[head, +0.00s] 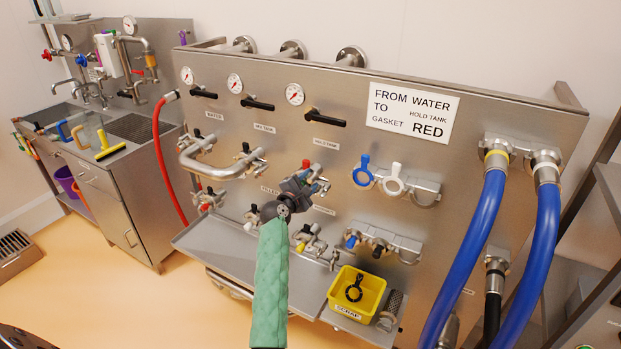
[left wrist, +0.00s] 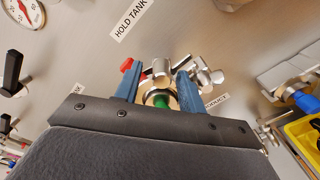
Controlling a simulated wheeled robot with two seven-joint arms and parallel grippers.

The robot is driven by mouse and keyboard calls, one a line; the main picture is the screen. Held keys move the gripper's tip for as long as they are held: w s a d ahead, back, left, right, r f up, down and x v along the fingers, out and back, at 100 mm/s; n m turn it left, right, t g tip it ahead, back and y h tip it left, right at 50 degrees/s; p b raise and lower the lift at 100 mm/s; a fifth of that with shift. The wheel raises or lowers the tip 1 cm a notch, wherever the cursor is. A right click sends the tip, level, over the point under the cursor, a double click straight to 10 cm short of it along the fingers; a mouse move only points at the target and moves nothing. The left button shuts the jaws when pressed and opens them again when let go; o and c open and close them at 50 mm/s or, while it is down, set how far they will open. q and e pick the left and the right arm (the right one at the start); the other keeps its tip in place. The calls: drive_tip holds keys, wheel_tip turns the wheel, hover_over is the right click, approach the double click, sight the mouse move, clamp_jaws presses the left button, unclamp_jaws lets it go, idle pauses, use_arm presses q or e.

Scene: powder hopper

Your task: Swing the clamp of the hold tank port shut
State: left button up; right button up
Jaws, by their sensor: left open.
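The hold tank port (left wrist: 158,97) is below the HOLD TANK label (left wrist: 130,18) on the steel panel. In the left wrist view it shows a pale ring, a green part and metal clamp pieces (left wrist: 205,75) at its right. A red-tipped part shows at its upper left. How far the clamp stands open is hard to tell. My left gripper (head: 304,186) is in front of this port in the head view and hides most of it. Its blue fingers (left wrist: 155,72) are apart, one on each side of the port's metal parts, with nothing clearly held. My right gripper is out of view.
A bent steel pipe (head: 212,158) sits on the ports to the left. Blue and white gaskets (head: 394,181) hang at the right. A yellow scrap bin (head: 356,293) stands on the shelf below. Thick blue hoses (head: 472,255) hang at the far right. A sign (head: 413,112) is above.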

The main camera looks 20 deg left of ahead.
use_arm(q)
drive_tip(key=s+p, duration=0.1)
drive_tip(key=s, duration=0.6)
drive_tip(key=shift+s+a+r+p, duration=0.15)
drive_tip(key=shift+s+a+p, duration=0.15)
drive_tip(key=shift+p, duration=0.1)
